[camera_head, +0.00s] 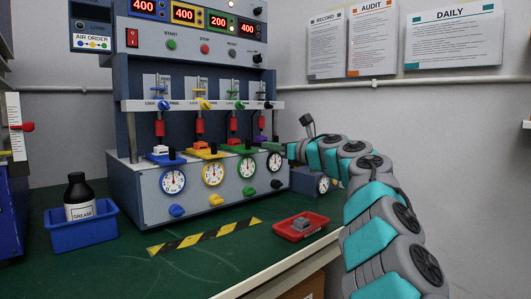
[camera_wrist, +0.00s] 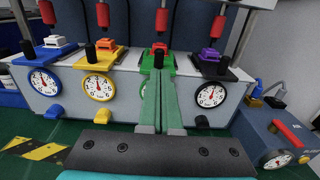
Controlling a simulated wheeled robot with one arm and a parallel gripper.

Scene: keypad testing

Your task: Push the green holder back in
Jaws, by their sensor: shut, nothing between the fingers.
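The green holder (camera_head: 238,149) is the third of the holders along the front of the grey-blue test machine. In the wrist view the green holder (camera_wrist: 147,63) carries a red piece (camera_wrist: 158,47) and a black knob (camera_wrist: 158,61). My gripper (camera_wrist: 161,72) is shut and empty, its two long fingers side by side. The fingertips point at the front of the green holder, by its black knob; I cannot tell whether they touch. In the head view my gripper (camera_head: 290,150) shows at the machine's right front.
Blue (camera_head: 165,157), yellow (camera_head: 207,152) and black (camera_wrist: 213,68) holders stand beside the green one. A small blue gauge box (camera_wrist: 283,143) is at the right. A red tray (camera_head: 300,228), a striped strip (camera_head: 205,238) and a blue bin with a grease bottle (camera_head: 79,198) lie in front.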

